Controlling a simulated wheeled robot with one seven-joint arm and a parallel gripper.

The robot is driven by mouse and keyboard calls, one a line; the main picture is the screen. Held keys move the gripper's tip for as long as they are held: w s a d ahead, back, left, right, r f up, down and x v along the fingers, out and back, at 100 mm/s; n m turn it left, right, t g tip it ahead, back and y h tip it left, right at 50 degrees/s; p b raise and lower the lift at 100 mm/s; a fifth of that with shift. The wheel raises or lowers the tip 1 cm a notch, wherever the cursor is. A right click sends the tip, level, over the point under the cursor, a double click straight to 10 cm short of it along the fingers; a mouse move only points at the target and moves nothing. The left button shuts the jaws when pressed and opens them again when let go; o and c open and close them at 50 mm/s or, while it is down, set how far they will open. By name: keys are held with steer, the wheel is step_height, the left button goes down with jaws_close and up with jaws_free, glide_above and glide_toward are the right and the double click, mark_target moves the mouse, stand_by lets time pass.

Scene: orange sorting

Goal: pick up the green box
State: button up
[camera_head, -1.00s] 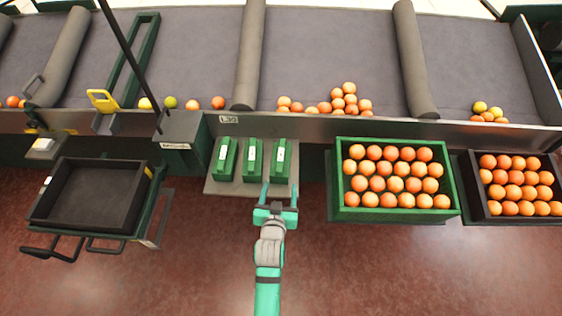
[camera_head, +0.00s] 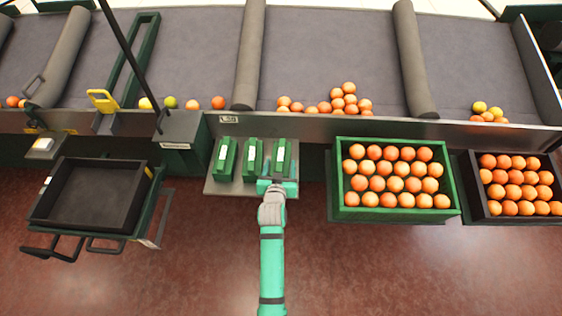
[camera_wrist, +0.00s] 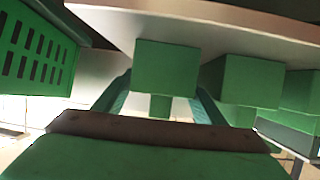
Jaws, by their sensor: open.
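Three small green boxes with white labels stand side by side on a grey shelf (camera_head: 213,187): a left box (camera_head: 226,155), a middle box (camera_head: 252,157) and a right box (camera_head: 280,153). My gripper (camera_head: 278,176) is open at the near end of the right box. In the wrist view, the right box (camera_wrist: 166,66) lies ahead between the two spread fingers of my gripper (camera_wrist: 164,98). Contact cannot be made out. The middle box (camera_wrist: 243,80) shows beside it there, outside the fingers.
A large green crate (camera_head: 397,215) full of oranges stands right of the shelf; its slotted wall (camera_wrist: 40,52) fills the wrist view's left. A black crate (camera_head: 525,218) of oranges is farther right. An empty black tray (camera_head: 92,194) is at left. The conveyor (camera_head: 330,60) runs behind.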

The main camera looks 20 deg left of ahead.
steer(key=shift+x, duration=1.7)
steer(key=c, duration=0.8)
steer(key=shift+r, duration=0.1)
steer(key=shift+c, duration=1.1)
steer(key=shift+r, duration=0.1)
